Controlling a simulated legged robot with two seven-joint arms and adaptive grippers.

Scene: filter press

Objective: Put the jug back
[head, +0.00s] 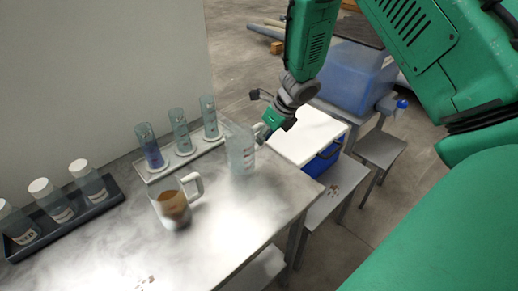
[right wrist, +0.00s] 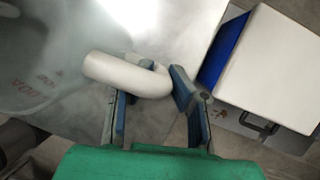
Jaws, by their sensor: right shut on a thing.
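A clear jug (head: 241,153) stands upright at the back right of the grey table, just right of the cylinder rack. My right gripper (head: 265,132) is at its right side. In the right wrist view the jug's thick white handle (right wrist: 125,74) lies between the blue finger pads of my right gripper (right wrist: 150,92), which is shut on it. Faint red marks show on the jug's clear wall there. I cannot tell whether its base touches the table. A second clear jug (head: 172,205) with a white handle and brown contents stands left of it. My left gripper is not in view.
A white rack (head: 184,162) holds three tall cylinders, one with blue-purple liquid. A dark tray (head: 75,215) with white-capped bottles is at the left. The table front (head: 130,250) is mostly clear. A blue box with a white lid (head: 308,133) stands beyond the right edge.

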